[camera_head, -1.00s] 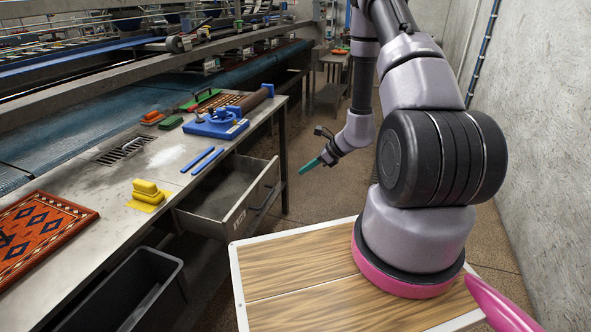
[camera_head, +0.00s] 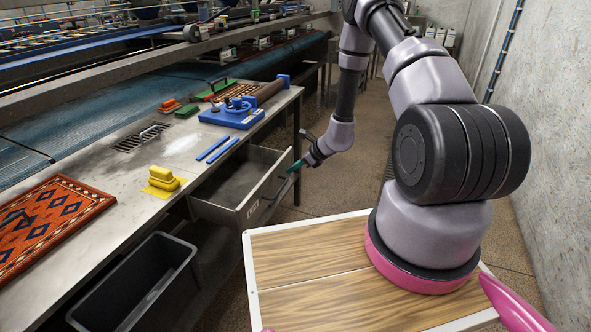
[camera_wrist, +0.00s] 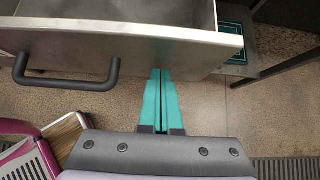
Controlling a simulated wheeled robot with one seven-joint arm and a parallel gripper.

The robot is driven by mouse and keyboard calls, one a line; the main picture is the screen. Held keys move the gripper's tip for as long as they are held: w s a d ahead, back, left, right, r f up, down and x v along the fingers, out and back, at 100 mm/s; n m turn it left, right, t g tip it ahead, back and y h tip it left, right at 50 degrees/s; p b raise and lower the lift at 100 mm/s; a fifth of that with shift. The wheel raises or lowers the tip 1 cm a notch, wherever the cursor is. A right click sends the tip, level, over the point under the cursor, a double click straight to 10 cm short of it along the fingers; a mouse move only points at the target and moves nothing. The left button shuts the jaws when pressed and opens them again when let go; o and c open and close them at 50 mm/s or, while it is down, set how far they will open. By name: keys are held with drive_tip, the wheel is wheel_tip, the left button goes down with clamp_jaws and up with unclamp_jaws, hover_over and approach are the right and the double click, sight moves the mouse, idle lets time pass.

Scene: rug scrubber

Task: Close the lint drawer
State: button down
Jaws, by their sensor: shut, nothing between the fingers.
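The lint drawer (camera_head: 240,196) is a grey metal drawer pulled out from under the steel bench. Its inside looks empty. In the wrist view its front panel (camera_wrist: 200,47) crosses the top, with a dark bar handle (camera_wrist: 68,72) at left. My gripper (camera_head: 293,168) has teal fingers, which are shut and empty. In the head view they are at the outer face of the drawer front, near its far end. In the wrist view the fingertips (camera_wrist: 160,72) meet the lower edge of the panel, right of the handle. I cannot tell whether they touch it.
The steel bench (camera_head: 182,148) carries a yellow brush (camera_head: 163,180), blue bars (camera_head: 217,148), a blue tool (camera_head: 232,112) and a patterned rug (camera_head: 45,225). A dark bin (camera_head: 140,285) stands below, left of the drawer. The floor (camera_head: 345,190) right of the drawer is open up to the wall.

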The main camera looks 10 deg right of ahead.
hover_over(250, 170)
drive_tip(key=shift+s+d, duration=0.15)
drive_tip(key=shift+s, duration=0.05)
drive_tip(key=shift+w+a+r, duration=0.1)
drive_tip(key=shift+a, duration=0.1)
